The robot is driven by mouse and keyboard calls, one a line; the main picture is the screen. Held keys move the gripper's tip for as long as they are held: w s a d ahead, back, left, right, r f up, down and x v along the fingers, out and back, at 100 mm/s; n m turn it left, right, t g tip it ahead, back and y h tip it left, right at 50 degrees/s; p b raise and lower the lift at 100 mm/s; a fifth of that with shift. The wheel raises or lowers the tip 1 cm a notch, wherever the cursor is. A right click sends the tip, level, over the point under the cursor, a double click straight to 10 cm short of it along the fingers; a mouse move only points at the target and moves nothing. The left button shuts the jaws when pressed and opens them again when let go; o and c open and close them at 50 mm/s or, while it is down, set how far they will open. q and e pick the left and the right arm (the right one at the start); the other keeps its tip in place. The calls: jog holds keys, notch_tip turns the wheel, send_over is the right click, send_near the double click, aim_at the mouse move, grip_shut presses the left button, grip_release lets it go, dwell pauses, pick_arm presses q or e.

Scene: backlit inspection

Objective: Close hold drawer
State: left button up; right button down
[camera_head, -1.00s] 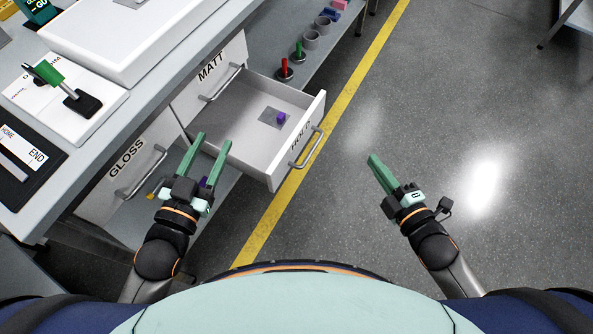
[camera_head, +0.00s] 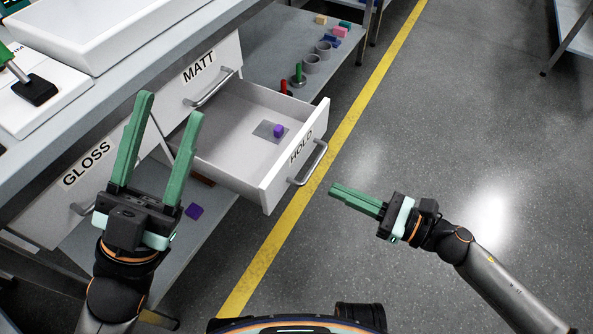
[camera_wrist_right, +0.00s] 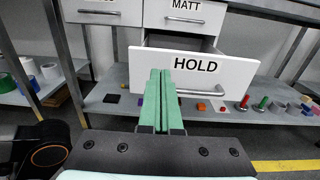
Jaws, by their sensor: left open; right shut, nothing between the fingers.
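The HOLD drawer (camera_head: 240,140) is pulled out from the bench, with a purple piece (camera_head: 278,131) on a grey square inside. Its front carries a bar handle (camera_head: 308,163). In the right wrist view the HOLD front (camera_wrist_right: 222,72) faces the camera, with its handle (camera_wrist_right: 205,93) partly behind my fingers. My right gripper (camera_head: 332,191) is shut and empty, just right of and below the handle, its fingers pointing left. It also shows in the right wrist view (camera_wrist_right: 161,75). My left gripper (camera_head: 170,105) is open and empty, left of the drawer and in front of the GLOSS drawer.
The MATT drawer (camera_head: 200,72) and GLOSS drawer (camera_head: 85,165) are closed. A lower shelf (camera_head: 300,50) holds pegs, grey rings and small blocks. A yellow line (camera_head: 345,140) crosses the floor beside the drawer.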

aim_at(282, 166)
pick_arm(q)
jog(key=shift+r, duration=0.1)
pick_arm(e)
jog(key=x, duration=1)
jog(key=shift+w+a, duration=0.1)
jog(key=shift+a, duration=0.1)
